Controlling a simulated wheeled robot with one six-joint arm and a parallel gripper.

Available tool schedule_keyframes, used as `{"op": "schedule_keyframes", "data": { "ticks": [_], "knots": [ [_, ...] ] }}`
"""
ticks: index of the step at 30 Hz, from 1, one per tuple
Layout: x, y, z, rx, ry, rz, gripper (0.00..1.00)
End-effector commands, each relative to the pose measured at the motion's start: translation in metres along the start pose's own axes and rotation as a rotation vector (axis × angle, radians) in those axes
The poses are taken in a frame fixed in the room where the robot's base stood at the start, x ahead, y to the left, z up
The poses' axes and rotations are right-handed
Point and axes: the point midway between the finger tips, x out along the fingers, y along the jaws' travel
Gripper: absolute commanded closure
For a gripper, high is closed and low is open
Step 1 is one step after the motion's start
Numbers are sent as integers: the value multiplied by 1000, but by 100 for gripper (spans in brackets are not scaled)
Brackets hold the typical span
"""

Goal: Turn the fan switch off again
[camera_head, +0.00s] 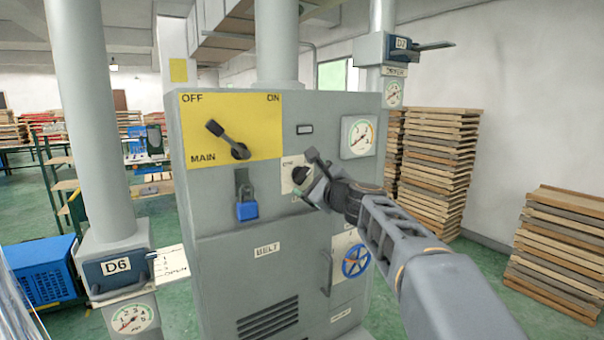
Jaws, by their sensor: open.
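A grey control cabinet (215,230) stands in the middle. On its front a small rotary switch with a black knob (300,174) sits on a pale plate; the plate's lettering is too small and partly covered to read, so I cannot confirm it is the fan switch. My gripper (312,178) is open at this knob, coming from the right, with one finger above and one below. I cannot tell whether the fingers touch it. My gripper hides part of the knob and plate, so its setting is unclear.
A MAIN lever (227,140) on a yellow panel (255,110) leans toward OFF. A blue padlock (247,208) hangs below it. A gauge (359,137), a blue handwheel (355,260) and a vertical handle (327,272) are close by. Stacked boards (440,165) stand at right.

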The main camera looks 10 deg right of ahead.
Motion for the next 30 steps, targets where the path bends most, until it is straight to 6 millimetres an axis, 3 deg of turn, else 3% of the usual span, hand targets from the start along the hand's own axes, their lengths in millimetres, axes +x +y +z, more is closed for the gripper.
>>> {"op": "schedule_keyframes", "data": {
  "ticks": [3, 9, 22, 30],
  "knots": [
    [18, 0, 1, 0, 0, 3, 16],
    [36, 0, 1, -2, 0, 1, 16],
    [41, 1, 0, -2, 0, 1, 16],
    [41, 1, 0, -2, 0, 1, 42]
  ]
}}
